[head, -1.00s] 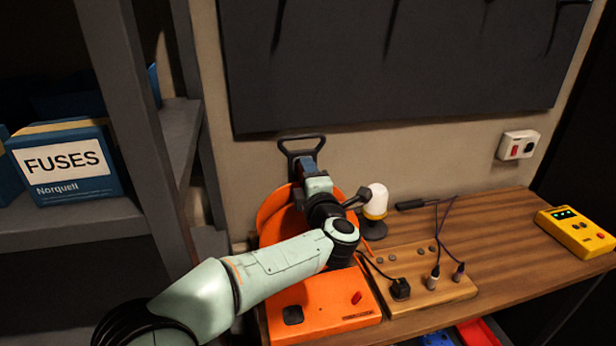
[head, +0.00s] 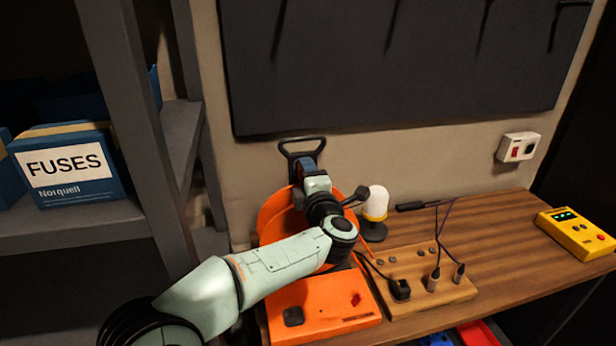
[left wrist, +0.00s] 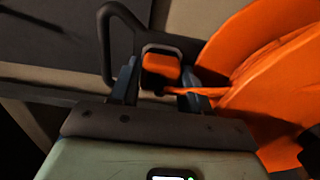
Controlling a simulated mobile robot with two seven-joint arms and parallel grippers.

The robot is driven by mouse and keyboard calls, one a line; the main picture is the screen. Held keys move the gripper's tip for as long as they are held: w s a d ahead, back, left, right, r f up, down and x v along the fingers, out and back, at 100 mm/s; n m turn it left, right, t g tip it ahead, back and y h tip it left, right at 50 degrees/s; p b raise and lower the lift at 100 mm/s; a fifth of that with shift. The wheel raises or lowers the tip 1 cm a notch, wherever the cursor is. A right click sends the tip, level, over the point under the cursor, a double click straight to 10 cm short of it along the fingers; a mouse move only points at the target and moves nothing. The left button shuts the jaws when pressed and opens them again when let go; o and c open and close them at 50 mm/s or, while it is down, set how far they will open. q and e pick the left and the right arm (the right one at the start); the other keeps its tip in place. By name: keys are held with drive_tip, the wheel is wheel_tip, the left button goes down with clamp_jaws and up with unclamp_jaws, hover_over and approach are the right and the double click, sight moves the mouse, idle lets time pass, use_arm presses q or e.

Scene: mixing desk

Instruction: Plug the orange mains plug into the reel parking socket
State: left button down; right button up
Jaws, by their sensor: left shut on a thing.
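The orange cable reel (head: 275,222) stands at the left end of the desk, with its dark handle (head: 302,143) on top; reel and handle also show in the left wrist view (left wrist: 285,85). My left gripper (head: 309,163) is over the top of the reel, just below the handle. In the left wrist view its fingers (left wrist: 158,82) are shut on the orange mains plug (left wrist: 160,66). An orange cable runs from the plug towards the reel. A dark rim surrounds the plug's top; I cannot tell whether it belongs to the parking socket. My right gripper is out of view.
An orange box (head: 325,308) and a wooden socket board (head: 440,290) with black plugs lie in front. A white and yellow lamp (head: 375,205) stands right of the reel. A yellow meter (head: 577,232) lies far right. A shelf post (head: 140,110) rises at left.

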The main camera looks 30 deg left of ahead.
use_arm(q)
drive_tip(key=shift+w, duration=0.1)
drive_tip(key=c, duration=0.5)
unclamp_jaws()
drive_tip(key=shift+o, duration=0.2)
drive_tip(key=shift+f, duration=0.1)
drive_tip(key=shift+f, duration=0.2)
drive_tip(key=shift+d, duration=0.3)
drive_tip(key=b+v, duration=0.1)
drive_tip(key=v, duration=1.2)
drive_tip(key=shift+a+r+b, duration=0.15)
drive_tip(key=shift+r+b, duration=0.25)
